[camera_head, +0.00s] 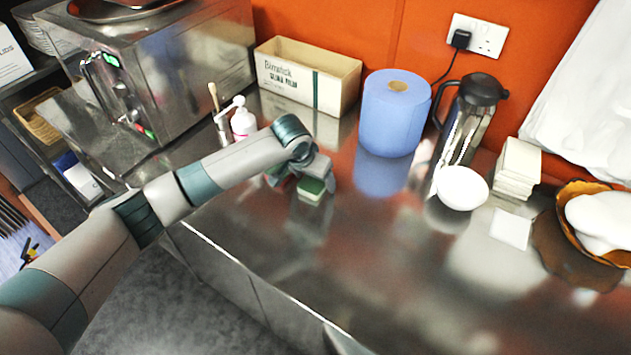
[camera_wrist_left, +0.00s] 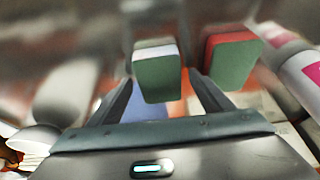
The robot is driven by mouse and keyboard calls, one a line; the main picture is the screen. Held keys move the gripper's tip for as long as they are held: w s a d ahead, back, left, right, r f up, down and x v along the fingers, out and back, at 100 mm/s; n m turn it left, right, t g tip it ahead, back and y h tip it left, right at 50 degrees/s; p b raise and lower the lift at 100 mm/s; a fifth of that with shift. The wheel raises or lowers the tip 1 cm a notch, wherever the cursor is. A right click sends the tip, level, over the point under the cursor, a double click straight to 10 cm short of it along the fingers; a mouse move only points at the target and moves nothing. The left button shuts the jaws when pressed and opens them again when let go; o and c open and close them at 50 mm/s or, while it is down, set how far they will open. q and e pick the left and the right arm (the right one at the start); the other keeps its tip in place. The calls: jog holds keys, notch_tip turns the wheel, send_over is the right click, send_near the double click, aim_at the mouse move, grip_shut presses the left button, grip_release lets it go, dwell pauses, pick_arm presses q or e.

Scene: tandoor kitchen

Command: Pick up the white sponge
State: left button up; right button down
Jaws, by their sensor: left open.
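The white sponge (camera_wrist_left: 157,73) has a white layer and a green layer. In the left wrist view it lies between the fingertips of my open left gripper (camera_wrist_left: 162,84), with no clear grip on it. In the head view a green-topped sponge (camera_head: 311,188) with a pale lower edge sits on the steel counter, right at my left gripper (camera_head: 305,178), which partly covers it. A second sponge, red and green (camera_wrist_left: 232,58), is just right of the white one in the left wrist view. My right gripper is out of view.
A white pump bottle (camera_head: 242,122) and a cardboard box (camera_head: 328,85) stand behind the arm. A blue paper roll (camera_head: 392,112), a steel flask (camera_head: 466,125) and a white bowl (camera_head: 462,188) stand to the right. The front middle of the counter (camera_head: 345,265) is clear.

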aim_at(314, 180)
pick_arm(q)
jog(key=shift+c, duration=0.3)
jog(key=c, duration=1.1)
jog(key=shift+o, duration=0.2)
jog(key=shift+r, duration=0.1)
jog(key=shift+r+b, duration=0.1)
jog(key=shift+b, duration=0.3)
notch_tip(314, 180, up, 3)
jog(key=shift+r+b, duration=0.2)
jog(key=shift+b, duration=0.65)
jog(key=s+d+r+b, duration=0.2)
jog(key=d+r+b, duration=0.2)
jog(key=d+r, duration=0.3)
jog(key=d, duration=0.4)
jog(key=shift+s+d+r, duration=0.25)
jog(key=shift+s+r, duration=0.05)
jog(key=shift+r, duration=0.1)
